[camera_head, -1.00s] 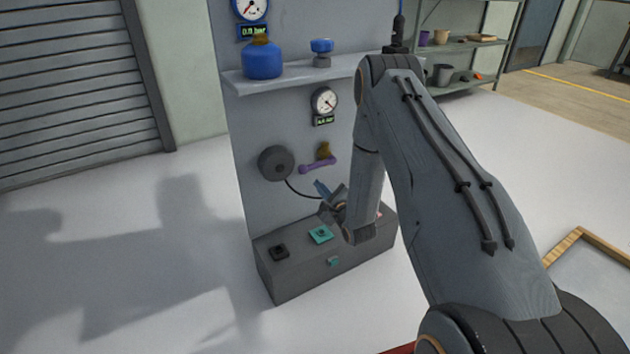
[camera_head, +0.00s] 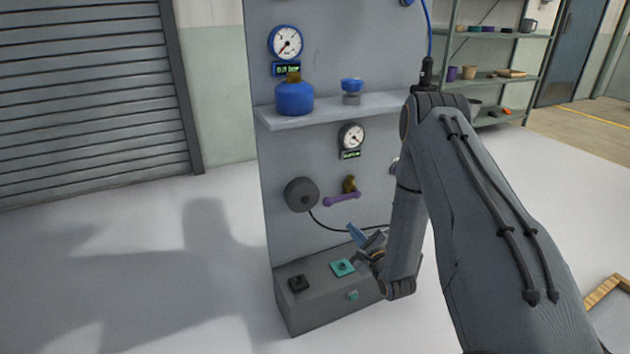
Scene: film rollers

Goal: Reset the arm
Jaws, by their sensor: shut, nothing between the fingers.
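My arm (camera_head: 470,190) reaches down from the right side of the head view toward the grey panel (camera_head: 290,225). My gripper (camera_head: 362,243) is at the lower end of the arm, just above the grey box at the foot of the panel. Its fingers point up and to the left, with a blue part showing at the tip. It is shut and holds nothing. My wrist hides the right end of the box, and I cannot tell whether the gripper touches the panel.
The box (camera_head: 320,308) carries a black fitting (camera_head: 298,284) and a teal fitting (camera_head: 342,267). A purple-handled lever (camera_head: 342,199), a dark round disc (camera_head: 301,195) and gauges (camera_head: 286,43) are on the panel. A shelf (camera_head: 335,110) holds a blue canister (camera_head: 294,98). Floor left is clear.

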